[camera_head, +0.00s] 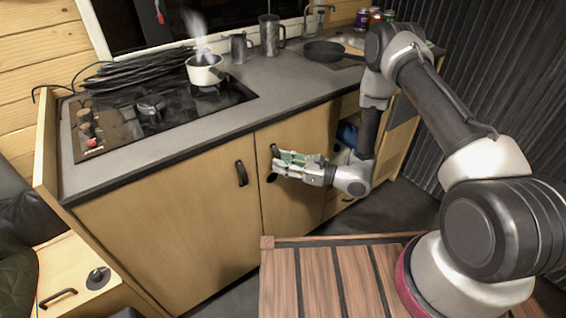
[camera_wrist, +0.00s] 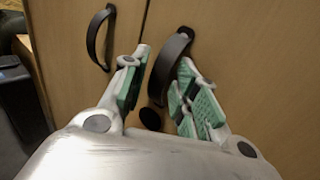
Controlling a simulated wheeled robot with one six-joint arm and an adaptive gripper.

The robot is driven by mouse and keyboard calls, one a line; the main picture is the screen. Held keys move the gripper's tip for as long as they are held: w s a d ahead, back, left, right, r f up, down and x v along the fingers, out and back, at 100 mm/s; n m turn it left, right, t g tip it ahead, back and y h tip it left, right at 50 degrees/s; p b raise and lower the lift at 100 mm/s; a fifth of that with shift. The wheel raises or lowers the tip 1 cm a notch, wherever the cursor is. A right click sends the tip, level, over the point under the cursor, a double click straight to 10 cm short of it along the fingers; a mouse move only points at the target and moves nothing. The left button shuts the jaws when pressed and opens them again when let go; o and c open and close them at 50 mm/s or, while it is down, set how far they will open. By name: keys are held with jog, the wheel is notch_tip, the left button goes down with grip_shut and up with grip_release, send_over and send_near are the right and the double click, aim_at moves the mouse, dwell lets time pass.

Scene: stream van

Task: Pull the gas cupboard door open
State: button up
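Two pale wooden cupboard doors stand side by side under the counter, both flush and shut. The left door (camera_head: 165,235) has a dark curved handle (camera_head: 242,173); that handle also shows in the wrist view (camera_wrist: 97,38). My gripper (camera_head: 282,164) is at the right door (camera_head: 290,205), near its upper left edge. In the wrist view, my gripper's green-padded fingers (camera_wrist: 162,68) are apart, with the right door's dark handle (camera_wrist: 166,72) between their tips. I cannot tell whether either pad touches it. No label marks the gas cupboard.
The grey counter (camera_head: 285,85) above holds a hob (camera_head: 150,110), a steaming pot (camera_head: 205,69), metal jugs and a pan (camera_head: 324,51). A slatted wooden surface (camera_head: 330,275) lies below my arm. Open shelving with a blue item (camera_head: 347,134) is right of the doors. Dark floor shows between.

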jog(key=shift+a, duration=0.15)
grip_shut()
